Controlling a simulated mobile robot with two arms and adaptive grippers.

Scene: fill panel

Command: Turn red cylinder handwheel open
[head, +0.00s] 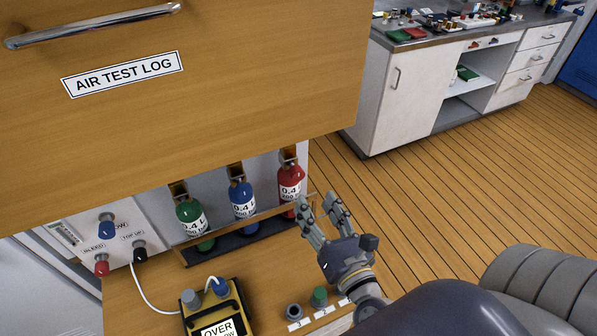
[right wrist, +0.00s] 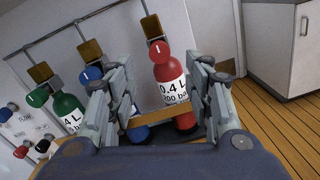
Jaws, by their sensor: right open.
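The red cylinder (head: 290,179) stands upright at the right end of a row of three in a rack. Its white label reads 0.4 L. In the right wrist view the red cylinder (right wrist: 168,72) shows between my fingers, with a round red handwheel (right wrist: 160,51) at its top. The handwheel's turn position is unclear to me. My right gripper (head: 319,204) is open and empty, in front and slightly to the right of the red cylinder, below its top. The fingers appear apart from the cylinder. My left gripper is not in view.
A blue cylinder (head: 242,198) and a green cylinder (head: 190,215) stand left of the red one. A wooden cabinet front (head: 230,110) overhangs them. A yellow-black device (head: 215,312) and a green knob (head: 319,297) sit nearer on the bench. Open floor (head: 450,180) lies to the right.

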